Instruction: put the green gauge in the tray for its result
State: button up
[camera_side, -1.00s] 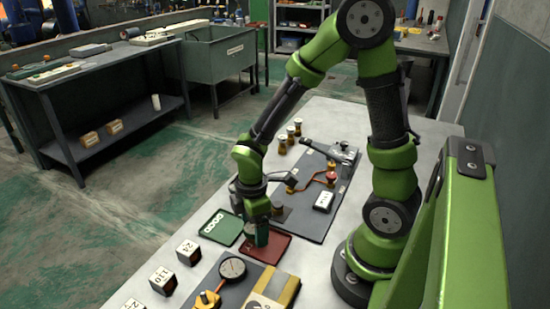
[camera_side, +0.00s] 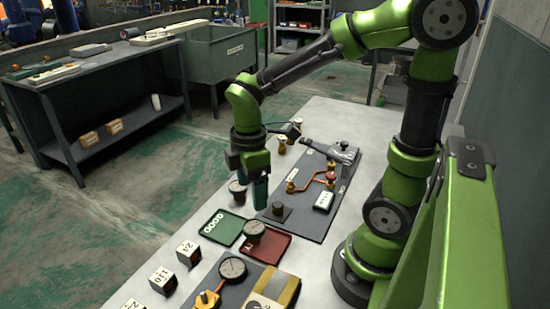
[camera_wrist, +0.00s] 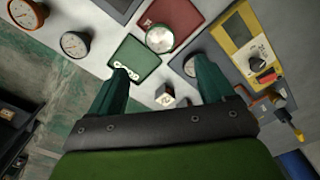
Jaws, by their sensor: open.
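The green gauge (camera_side: 254,229) rests on the far left part of the red tray (camera_side: 272,256), close to the green tray (camera_side: 222,227), whose lettering reads GOOD. In the wrist view the gauge (camera_wrist: 160,38) shows its pale face and sits on the red tray (camera_wrist: 184,14), with the green tray (camera_wrist: 135,60) beside it. My gripper (camera_side: 261,203) is above and behind the trays, fingers pointing down, apart from the gauge. In the wrist view its two fingers (camera_wrist: 162,70) are spread with nothing between them.
A black-rimmed gauge (camera_side: 232,268), yellow device (camera_side: 285,292) and number blocks (camera_side: 188,252) stand in front of the trays.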

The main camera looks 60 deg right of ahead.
jog(key=s+a+r+m+t+y, duration=0.1)
jog(key=s+r+m+t+y, duration=0.1)
jog(key=s+r+m+t, duration=0.2)
jog(key=shift+a+r+m+t, duration=0.15)
jog(key=shift+r+m+t, duration=1.45)
jog(key=shift+r+m, duration=2.6)
notch_tip(320, 180, down, 2)
jog(key=shift+f+m, duration=0.25)
jog(key=shift+m, duration=0.85)
